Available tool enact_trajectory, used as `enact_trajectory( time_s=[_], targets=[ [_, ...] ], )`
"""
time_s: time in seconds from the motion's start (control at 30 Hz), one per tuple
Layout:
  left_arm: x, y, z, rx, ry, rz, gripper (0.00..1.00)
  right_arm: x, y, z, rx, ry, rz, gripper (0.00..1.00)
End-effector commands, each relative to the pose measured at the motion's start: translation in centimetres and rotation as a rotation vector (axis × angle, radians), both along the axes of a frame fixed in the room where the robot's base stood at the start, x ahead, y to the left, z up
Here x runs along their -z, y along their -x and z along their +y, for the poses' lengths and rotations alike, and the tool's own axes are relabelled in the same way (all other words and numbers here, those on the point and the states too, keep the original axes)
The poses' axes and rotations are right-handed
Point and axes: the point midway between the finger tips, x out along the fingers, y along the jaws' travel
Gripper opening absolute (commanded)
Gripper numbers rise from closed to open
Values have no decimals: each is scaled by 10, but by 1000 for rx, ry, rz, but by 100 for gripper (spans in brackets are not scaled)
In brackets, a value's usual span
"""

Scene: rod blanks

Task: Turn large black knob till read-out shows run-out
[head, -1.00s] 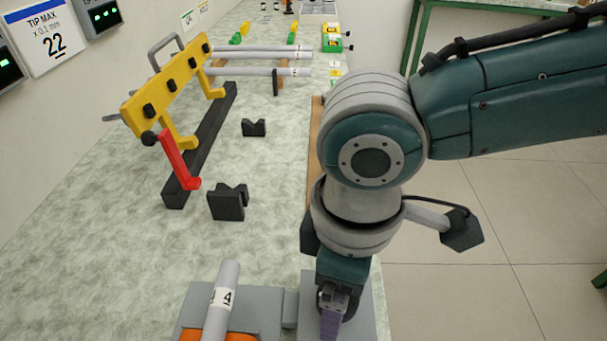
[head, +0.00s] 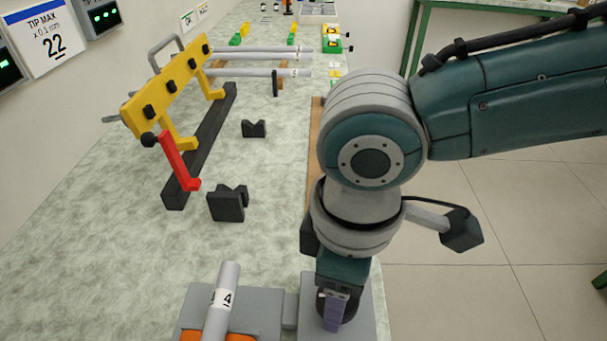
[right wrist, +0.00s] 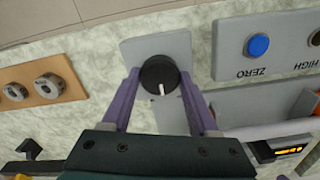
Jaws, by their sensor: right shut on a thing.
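The large black knob (right wrist: 158,75) with a white pointer line stands on a grey plate (right wrist: 174,47) in the right wrist view. My right gripper (right wrist: 160,88) is shut on it, one purple finger on each side. In the head view my right gripper (head: 334,311) points down at the front of the bench, and its fingers and wrist hide most of the knob. The read-out (right wrist: 289,150) shows orange marks at the lower right of the right wrist view, too small and cut off to read. My left gripper is not in view.
A grey rod (head: 222,300) labelled 4 lies left of my right gripper. A blue ZERO button (right wrist: 258,46) sits on a grey panel beside the knob. Black V-blocks (head: 228,204) and a yellow fixture (head: 165,85) with a red lever (head: 178,160) stand farther back.

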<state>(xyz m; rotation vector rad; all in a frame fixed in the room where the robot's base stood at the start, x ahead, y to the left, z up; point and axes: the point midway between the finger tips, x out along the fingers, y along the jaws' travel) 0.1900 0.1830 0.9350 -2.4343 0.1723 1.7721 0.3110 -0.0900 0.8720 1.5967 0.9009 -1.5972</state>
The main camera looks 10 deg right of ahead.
Motion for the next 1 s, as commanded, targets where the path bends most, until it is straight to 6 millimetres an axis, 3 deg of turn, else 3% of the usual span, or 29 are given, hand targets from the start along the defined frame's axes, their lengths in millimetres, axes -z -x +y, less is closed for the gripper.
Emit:
enact_trajectory(
  time_s=[0.43,1.0],
  targets=[
    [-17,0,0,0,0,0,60,-3,1,0,127,0,4,5],
    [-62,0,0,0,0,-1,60,-4,2,1,644,0,6,5]
  ],
)
